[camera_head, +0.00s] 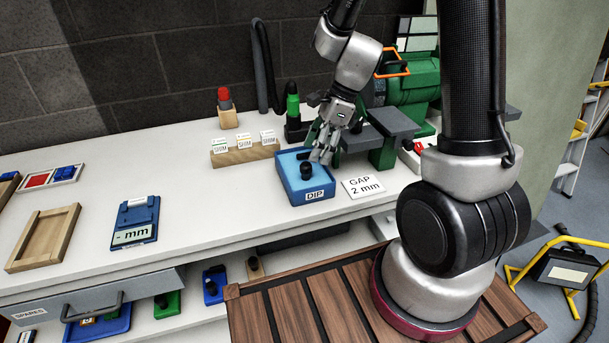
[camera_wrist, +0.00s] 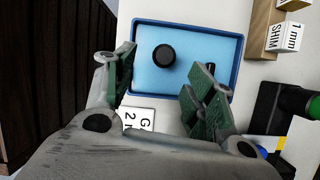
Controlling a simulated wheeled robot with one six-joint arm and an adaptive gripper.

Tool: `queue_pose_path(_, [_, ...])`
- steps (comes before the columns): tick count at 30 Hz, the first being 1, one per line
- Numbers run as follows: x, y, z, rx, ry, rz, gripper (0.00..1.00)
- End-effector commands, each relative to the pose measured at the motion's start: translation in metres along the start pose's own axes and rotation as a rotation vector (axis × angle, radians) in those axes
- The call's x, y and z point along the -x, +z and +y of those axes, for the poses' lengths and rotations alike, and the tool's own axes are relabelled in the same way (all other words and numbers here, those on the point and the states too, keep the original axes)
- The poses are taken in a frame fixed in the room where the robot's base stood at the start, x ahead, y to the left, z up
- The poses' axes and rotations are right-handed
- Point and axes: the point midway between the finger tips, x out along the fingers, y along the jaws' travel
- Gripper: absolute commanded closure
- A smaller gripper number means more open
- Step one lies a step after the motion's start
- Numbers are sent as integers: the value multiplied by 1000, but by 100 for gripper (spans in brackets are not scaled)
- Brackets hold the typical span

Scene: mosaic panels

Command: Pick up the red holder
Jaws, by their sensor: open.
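My gripper (camera_head: 322,148) is open and empty above the blue DIP tray (camera_head: 311,190). In the wrist view its green-padded fingers (camera_wrist: 160,72) are spread apart, with the black knob (camera_wrist: 164,56) of the tray showing between and beyond them. A red-topped piece (camera_head: 224,94) stands upright in a small wooden block at the back of the bench, left of my gripper and well apart from it. Another small red part (camera_head: 408,145) shows right of the GAP card, partly hidden by my arm. I cannot tell which of these is the red holder.
A wooden rack of shim blocks (camera_head: 244,152) stands behind the tray. A green-and-black post (camera_head: 292,106) and a green machine (camera_head: 412,82) with grey plates crowd the right. A blue mm gauge (camera_head: 135,222) and wooden frame (camera_head: 43,238) lie left.

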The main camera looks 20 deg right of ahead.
Motion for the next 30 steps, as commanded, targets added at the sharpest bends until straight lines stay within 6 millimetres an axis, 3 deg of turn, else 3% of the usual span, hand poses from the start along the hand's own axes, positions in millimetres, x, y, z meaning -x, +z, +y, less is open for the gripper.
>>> queue_pose_path(15, [-70, 2, -5, -4, 3, 1, 45])
queue_pose_path(24, [-75, 2, -5, -2, 1, 1, 45])
queue_pose_path(30, [-74, 2, -5, -3, 1, 1, 82])
